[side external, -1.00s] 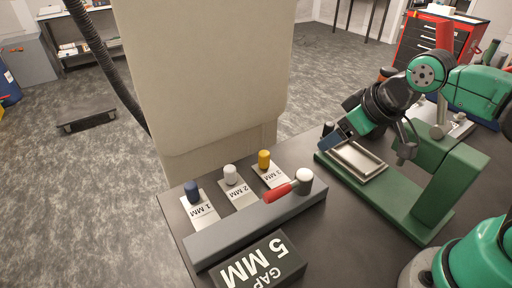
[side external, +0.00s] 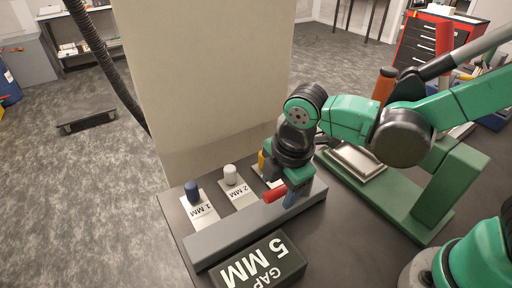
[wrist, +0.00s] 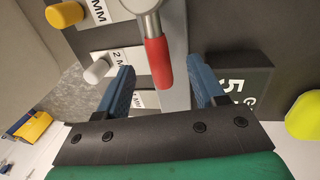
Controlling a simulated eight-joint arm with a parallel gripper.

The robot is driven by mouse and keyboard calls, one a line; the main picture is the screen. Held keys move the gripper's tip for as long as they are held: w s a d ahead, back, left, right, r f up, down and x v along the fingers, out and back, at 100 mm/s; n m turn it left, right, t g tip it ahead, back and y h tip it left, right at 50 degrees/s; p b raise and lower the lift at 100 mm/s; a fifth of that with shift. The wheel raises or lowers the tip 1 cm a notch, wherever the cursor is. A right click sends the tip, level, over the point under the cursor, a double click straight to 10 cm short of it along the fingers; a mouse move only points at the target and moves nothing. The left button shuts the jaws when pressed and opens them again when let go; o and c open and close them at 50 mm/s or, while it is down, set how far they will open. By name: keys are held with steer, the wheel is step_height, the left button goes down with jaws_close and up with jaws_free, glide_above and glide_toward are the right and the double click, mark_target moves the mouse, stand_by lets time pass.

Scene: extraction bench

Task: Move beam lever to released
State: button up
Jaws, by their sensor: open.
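The lever has a red handle (side external: 274,194) and is mounted on a long grey bar (side external: 230,236). In the wrist view the red handle (wrist: 158,64) hangs from a pale round pivot and points towards my gripper. My gripper (wrist: 165,80) is open, with one blue finger on each side of the handle's free end. A gap shows between the handle and each finger. In the side view my gripper (side external: 285,188) is low over the right end of the bar and hides the lever's pivot.
Blue (side external: 192,190), white (side external: 230,174) and yellow (side external: 262,160) pegs stand on labelled plates behind the bar. A dark block (side external: 258,262) marked "GAP 5 MM" lies in front. A green frame (side external: 400,196) with a metal tray (side external: 356,160) stands to the right. A tall beige panel (side external: 205,80) rises behind.

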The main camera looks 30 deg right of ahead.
steer(key=shift+w+f, duration=0.1)
steer(key=shift+f, duration=0.4)
jaws_close()
stand_by(1.2)
